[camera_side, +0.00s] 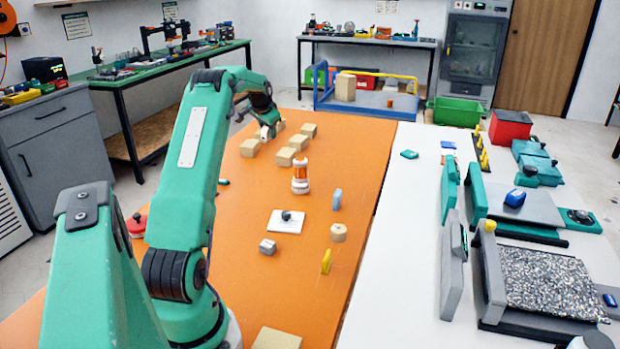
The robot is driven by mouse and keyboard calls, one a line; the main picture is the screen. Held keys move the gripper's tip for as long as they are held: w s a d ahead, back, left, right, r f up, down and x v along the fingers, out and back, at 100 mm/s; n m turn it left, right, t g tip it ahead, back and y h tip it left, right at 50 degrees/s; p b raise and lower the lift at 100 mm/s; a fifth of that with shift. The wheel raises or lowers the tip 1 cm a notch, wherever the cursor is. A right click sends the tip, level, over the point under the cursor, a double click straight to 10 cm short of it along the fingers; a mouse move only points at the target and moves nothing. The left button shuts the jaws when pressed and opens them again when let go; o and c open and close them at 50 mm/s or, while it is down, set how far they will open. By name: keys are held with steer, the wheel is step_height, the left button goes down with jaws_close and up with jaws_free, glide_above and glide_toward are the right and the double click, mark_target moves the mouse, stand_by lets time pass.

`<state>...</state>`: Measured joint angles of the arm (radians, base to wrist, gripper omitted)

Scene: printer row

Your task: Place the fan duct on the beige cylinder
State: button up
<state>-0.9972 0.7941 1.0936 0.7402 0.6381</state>
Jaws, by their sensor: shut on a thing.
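The beige cylinder (339,232) stands upright on the orange table top, right of centre, with nothing on it. My gripper (266,132) is at the far part of the table, among beige blocks and well away from the cylinder. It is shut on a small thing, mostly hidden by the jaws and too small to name. I cannot tell whether it is the fan duct. A small grey piece (267,246) lies on the table, left of and nearer than the cylinder. A dark knobbed piece (286,216) sits on a white plate (287,226).
Several beige blocks (284,156) lie near my gripper. An orange-and-white bottle (300,178), a grey-blue upright piece (337,199) and a yellow piece (326,261) stand around the middle. The white table (398,260) on the right carries printer parts.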

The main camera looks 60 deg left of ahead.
step_height(320, 180, up, 3)
steer(key=shift+f, duration=0.2)
steer(key=w+d+r+m, duration=0.1)
steer(key=w+d, duration=0.4)
steer(key=d, duration=0.5)
steer(key=m+t+h, duration=0.2)
steer(key=m+h, duration=0.1)
steer(key=m, duration=0.1)
glide_above(339, 229)
steer(key=f, duration=0.1)
steer(key=shift+f, duration=2.55)
steer(key=shift+f, duration=0.1)
steer(key=shift+f, duration=3.9)
steer(key=shift+f, duration=0.1)
